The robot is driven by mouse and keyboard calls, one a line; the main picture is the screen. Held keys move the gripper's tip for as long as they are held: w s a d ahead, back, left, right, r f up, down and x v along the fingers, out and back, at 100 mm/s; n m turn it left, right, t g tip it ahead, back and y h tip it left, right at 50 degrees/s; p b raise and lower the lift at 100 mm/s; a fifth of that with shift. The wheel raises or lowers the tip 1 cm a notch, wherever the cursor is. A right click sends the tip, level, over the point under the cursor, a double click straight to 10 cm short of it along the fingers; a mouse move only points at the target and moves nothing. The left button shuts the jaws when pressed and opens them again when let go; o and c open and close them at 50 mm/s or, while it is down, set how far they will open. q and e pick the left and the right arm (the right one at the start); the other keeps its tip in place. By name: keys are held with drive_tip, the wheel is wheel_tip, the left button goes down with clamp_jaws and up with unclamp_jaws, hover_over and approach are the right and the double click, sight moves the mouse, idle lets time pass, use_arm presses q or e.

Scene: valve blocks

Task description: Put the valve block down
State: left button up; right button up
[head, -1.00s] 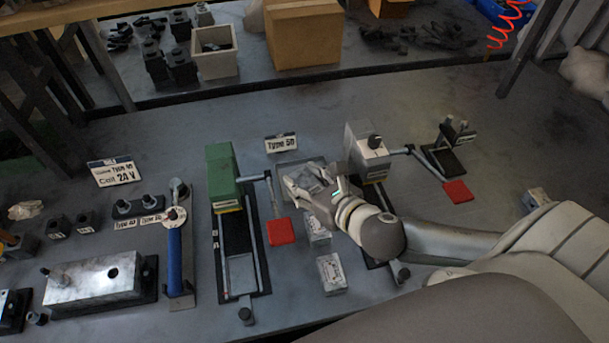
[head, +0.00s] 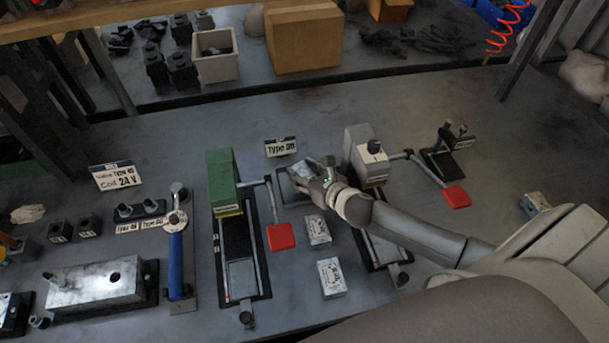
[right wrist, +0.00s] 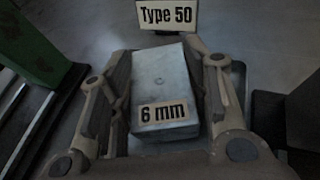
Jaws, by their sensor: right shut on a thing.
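The valve block (right wrist: 162,80) is a light grey metal box with a "6 mm" label, seen between the fingers of my right gripper (right wrist: 163,95) in the right wrist view. In the head view the right gripper (head: 312,174) is over a shallow grey tray (head: 285,192) just in front of the "Type 50" sign (head: 281,147). The gripper is shut on the block and partly hides it there. The tray's rim shows around the block in the wrist view; I cannot tell whether the block touches its floor. My left gripper is not in view.
Two labelled blocks (head: 317,231) (head: 332,278) stand in front of the tray. A green fixture (head: 222,180) with a red-handled lever is left of it, and a grey fixture (head: 366,155) is right. Bare tabletop lies behind the sign.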

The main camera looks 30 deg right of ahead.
drive_tip(key=shift+f, duration=0.6)
drive_tip(key=shift+f, duration=0.2)
drive_tip(key=o, duration=1.4)
drive_tip(key=shift+o, duration=0.2)
drive_tip(key=shift+r, duration=0.1)
drive_tip(key=b+v, duration=0.1)
drive_tip(key=v, duration=1.1)
